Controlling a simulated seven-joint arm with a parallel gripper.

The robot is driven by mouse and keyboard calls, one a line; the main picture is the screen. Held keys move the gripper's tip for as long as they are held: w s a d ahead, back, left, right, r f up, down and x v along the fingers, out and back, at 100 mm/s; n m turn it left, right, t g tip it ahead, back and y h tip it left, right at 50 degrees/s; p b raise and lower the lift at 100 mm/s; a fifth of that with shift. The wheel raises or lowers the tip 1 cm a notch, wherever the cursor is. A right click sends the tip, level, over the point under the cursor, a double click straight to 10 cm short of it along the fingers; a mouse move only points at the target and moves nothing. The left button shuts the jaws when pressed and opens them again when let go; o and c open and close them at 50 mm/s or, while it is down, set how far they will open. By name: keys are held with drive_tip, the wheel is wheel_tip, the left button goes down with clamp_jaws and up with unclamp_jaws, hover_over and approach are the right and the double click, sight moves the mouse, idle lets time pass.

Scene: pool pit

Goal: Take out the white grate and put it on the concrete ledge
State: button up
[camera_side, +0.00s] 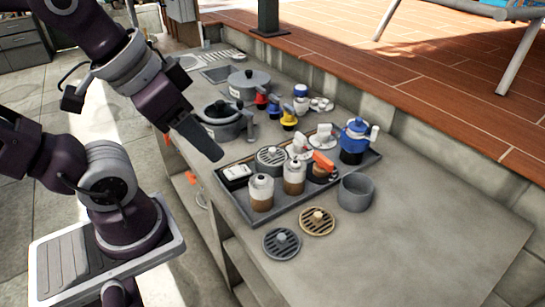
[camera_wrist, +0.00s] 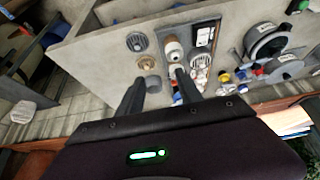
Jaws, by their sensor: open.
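The white grate (camera_side: 271,157), a round ribbed disc that looks pale grey, sits in the dark tray (camera_side: 290,213) among other items, behind two bottles in the side view. It also shows in the wrist view (camera_wrist: 200,62), just right of the right finger. My gripper (camera_side: 213,152) is open and empty, above the counter at the tray's left end in the side view. In the wrist view my gripper (camera_wrist: 158,76) has its two fingers apart, with a grey cup (camera_wrist: 153,83) seen between them. The concrete ledge (camera_side: 430,235) is bare toward the right and front.
Pots (camera_side: 222,120) stand behind.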

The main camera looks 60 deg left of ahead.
drive_tip(key=n+g, duration=0.6)
drive_tip(key=n, duration=0.7)
hover_over(272, 149)
drive_tip(key=f, duration=1.3)
drive_tip(key=shift+w+d, duration=0.1)
drive_tip(key=shift+w, duration=0.2)
drive_tip(key=shift+n, duration=0.3)
drive_tip(key=f, duration=0.6)
drive_tip(key=shift+s+f, duration=0.25)
drive_tip(key=shift+f, duration=0.3)
clamp_jaws()
